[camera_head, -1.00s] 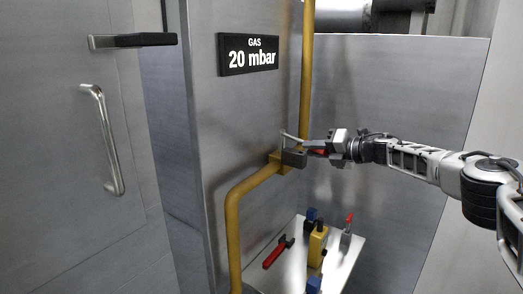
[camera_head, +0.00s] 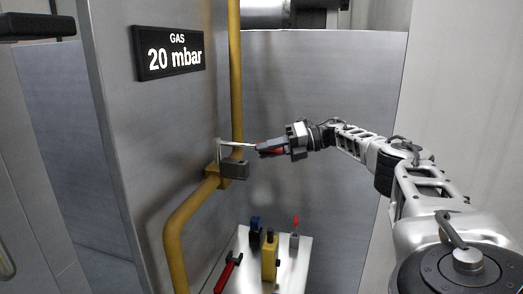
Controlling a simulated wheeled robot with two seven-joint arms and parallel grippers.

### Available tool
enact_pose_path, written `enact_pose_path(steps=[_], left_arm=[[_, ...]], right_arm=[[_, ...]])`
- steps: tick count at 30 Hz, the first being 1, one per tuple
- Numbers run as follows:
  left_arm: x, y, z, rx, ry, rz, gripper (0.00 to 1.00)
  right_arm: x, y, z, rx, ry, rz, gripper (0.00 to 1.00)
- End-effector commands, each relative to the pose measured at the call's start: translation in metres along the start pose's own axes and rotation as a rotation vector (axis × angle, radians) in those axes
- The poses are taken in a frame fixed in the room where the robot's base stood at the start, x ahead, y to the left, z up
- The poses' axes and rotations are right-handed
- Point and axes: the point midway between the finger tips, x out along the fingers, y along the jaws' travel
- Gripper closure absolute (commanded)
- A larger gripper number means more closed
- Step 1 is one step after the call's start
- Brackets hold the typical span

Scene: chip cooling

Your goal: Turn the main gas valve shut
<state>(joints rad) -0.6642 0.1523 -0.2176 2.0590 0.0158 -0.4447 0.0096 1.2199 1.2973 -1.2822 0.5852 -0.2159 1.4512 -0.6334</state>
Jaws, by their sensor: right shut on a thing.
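The yellow gas pipe (camera_head: 175,235) runs up from below, bends, and rises along the steel cabinet wall. At its bend sits the yellow valve body (camera_head: 212,174) with a dark grey block (camera_head: 234,170) on its right. A thin pale valve lever (camera_head: 237,144) sticks out to the right above this block, across the upright pipe. My right gripper (camera_head: 268,150) is shut at the lever's outer end, where red shows between the dark fingers. The fingers partly hide this end. My left gripper is not in view.
A sign (camera_head: 168,52) on the cabinet reads "GAS 20 mbar". Below the valve, a pale shelf (camera_head: 290,272) carries several red, blue, yellow and grey items. A dark bar (camera_head: 38,26) is at the upper left.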

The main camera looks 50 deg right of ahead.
Motion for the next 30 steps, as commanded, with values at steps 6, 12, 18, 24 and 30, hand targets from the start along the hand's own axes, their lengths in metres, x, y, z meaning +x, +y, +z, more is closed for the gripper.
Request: enact_pose_path(steps=[6,12,18,24,30], left_arm=[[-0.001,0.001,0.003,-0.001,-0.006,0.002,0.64],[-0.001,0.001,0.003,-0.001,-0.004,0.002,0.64],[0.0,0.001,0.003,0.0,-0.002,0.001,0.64],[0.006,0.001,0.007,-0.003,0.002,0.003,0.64],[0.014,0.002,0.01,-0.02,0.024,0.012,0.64]], right_arm=[[0.002,0.002,0.001,-0.004,-0.001,0.007,0.7],[0.002,0.001,0.001,-0.003,-0.001,0.004,0.57],[-0.003,0.0,0.001,-0.003,-0.002,0.002,0.57],[-0.032,-0.001,0.001,-0.004,-0.008,0.003,0.57],[-0.057,-0.002,0.003,-0.017,-0.009,0.005,0.57]])
